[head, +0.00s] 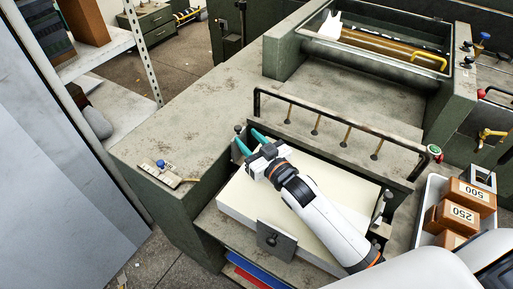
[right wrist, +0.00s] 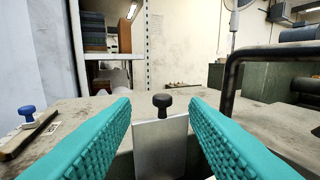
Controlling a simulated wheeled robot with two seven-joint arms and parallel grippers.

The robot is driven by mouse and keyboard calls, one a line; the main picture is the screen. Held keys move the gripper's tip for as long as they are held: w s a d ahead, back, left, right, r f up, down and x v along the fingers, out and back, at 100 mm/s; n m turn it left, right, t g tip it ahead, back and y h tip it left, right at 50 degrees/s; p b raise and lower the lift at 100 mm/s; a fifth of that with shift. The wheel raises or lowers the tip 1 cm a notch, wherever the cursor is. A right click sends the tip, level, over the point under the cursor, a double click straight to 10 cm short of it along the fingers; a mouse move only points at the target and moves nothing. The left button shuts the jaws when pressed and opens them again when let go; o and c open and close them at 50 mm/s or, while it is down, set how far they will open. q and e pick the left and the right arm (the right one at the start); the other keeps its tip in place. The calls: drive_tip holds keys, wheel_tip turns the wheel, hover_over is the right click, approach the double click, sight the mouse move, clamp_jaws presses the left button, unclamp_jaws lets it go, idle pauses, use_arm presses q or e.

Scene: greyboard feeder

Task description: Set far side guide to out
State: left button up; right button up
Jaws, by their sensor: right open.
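A grey upright guide plate with a black knob (right wrist: 162,100) stands straight ahead in the right wrist view; it looks like the far side guide. Its plate (right wrist: 160,145) shows between my fingers. My right gripper (head: 249,141) is open, its teal fingers at the far left corner of the cream paper stack (head: 238,196). In the right wrist view the fingers (right wrist: 160,112) lie either side of the guide, with gaps; I cannot tell whether they touch it. In the head view the guide's knob (head: 238,129) shows just beyond the fingers. My left gripper is not in view.
A black rail (head: 340,118) runs along the stack's far side. Another knobbed plate (head: 276,241) stands at the stack's front. A blue knob and scale (head: 165,170) sit on the left worktop. A white tray (head: 421,215) with numbered boxes stands right. The left worktop is mostly clear.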

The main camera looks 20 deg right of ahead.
drive_tip(key=shift+v, duration=1.75)
drive_tip(key=shift+a+r, duration=0.1)
